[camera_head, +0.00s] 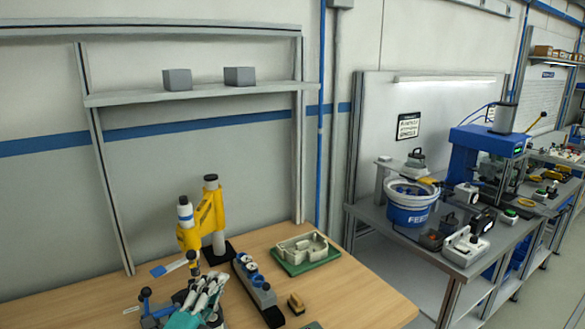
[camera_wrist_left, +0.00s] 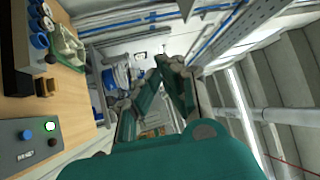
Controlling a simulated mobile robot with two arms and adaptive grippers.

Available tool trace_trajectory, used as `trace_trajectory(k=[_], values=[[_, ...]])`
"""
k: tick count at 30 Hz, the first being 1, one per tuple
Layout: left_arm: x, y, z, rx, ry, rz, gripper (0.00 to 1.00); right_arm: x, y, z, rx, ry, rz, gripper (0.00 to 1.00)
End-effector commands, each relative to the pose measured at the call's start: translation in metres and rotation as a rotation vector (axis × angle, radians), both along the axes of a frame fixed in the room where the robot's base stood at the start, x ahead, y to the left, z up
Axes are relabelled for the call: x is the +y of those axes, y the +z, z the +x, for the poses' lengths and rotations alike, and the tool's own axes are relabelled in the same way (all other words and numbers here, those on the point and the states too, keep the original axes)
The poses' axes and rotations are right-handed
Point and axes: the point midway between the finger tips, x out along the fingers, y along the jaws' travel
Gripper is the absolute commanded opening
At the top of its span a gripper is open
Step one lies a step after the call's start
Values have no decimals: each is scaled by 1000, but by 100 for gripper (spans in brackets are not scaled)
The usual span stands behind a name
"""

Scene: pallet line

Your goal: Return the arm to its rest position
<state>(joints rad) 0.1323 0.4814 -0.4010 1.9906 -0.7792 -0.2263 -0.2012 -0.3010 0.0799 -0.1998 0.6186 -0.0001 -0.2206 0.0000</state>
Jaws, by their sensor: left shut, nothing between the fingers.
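My left gripper (camera_head: 205,286), teal with grey fingers, is low in the head view, above the front of the wooden table (camera_head: 350,290). Its fingers also show in the left wrist view (camera_wrist_left: 160,85); they are shut with nothing between them. The gripper is apart from the items on the table, as far as I can see. My right gripper is in neither view.
A yellow and black device (camera_head: 206,215) stands behind the gripper. A dark rack with blue parts (camera_head: 257,285), a brown block (camera_head: 296,304) and a beige part on a green plate (camera_head: 305,252) lie to its right. A control box (camera_wrist_left: 30,140) shows in the wrist view.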

Motion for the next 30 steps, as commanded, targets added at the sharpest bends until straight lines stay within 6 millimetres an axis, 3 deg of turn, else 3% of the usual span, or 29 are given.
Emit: trace_trajectory(k=[4, 6, 9, 12, 18, 26, 30], values=[[47, -73, -39, 365, 255, -393, 0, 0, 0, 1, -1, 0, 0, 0], [63, -114, -69, 551, 376, -548, 0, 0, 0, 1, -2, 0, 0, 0], [74, -163, -119, 790, 519, -713, 0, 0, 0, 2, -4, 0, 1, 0], [74, -195, -164, 976, 624, -818, 0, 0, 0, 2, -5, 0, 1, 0], [67, -230, -236, 1243, 765, -933, 0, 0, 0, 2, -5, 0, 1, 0], [53, -247, -316, 1513, 898, -1014, 0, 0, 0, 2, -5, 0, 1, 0], [52, -285, -308, 1529, 910, -1005, 0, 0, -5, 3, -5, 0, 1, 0]])
